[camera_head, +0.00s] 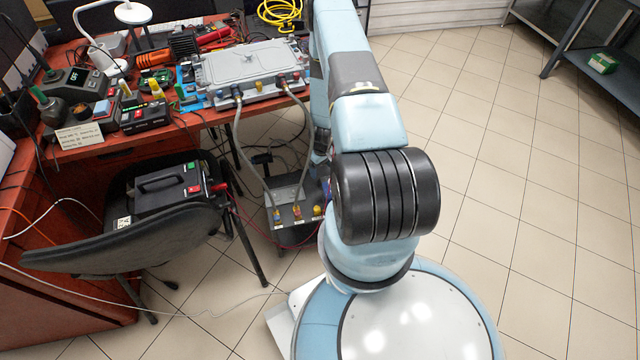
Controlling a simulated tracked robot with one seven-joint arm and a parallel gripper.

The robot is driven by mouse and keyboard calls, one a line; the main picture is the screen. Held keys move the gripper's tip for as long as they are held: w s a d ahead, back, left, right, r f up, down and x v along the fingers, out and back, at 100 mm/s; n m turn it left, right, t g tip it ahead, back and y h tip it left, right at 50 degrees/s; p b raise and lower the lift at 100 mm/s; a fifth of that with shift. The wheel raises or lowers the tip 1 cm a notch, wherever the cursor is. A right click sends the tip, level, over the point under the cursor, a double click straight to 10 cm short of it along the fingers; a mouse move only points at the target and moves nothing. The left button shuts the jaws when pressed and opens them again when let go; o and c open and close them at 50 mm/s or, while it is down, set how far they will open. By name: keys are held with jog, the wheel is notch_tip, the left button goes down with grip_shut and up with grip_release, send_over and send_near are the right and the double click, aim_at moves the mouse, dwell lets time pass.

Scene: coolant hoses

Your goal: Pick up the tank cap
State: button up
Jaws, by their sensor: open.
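A dark coolant unit (284,236) stands low beside the table, with small blue, red and yellow fittings on top. A small yellow piece (317,210) at its right end may be the tank cap, but it is too small to tell. Two grey hoses (246,150) run from the unit up to a flat grey housing (243,66) on the table. The housing's front edge carries several small coloured fittings. My arm rises right of the unit and hides part of the area behind it. My gripper does not show.
The red table (112,148) at left is crowded with tools, meters and a lamp. A black chair (125,240) holding a black case (168,189) stands before it. A metal shelf (600,62) is at far right. Tiled floor is open on the right.

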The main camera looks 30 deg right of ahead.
jog(key=shift+s+d+f, duration=0.1)
jog(key=shift+d+f, duration=0.05)
jog(key=shift+f, duration=1.8)
jog(key=shift+s+d+f, duration=0.1)
jog(key=shift+f, duration=1.8)
jog(key=shift+w, duration=0.1)
jog(key=shift+c, duration=0.5)
jog(key=c, duration=1)
notch_tip(320, 180, up, 18)
jog(key=shift+a, duration=0.1)
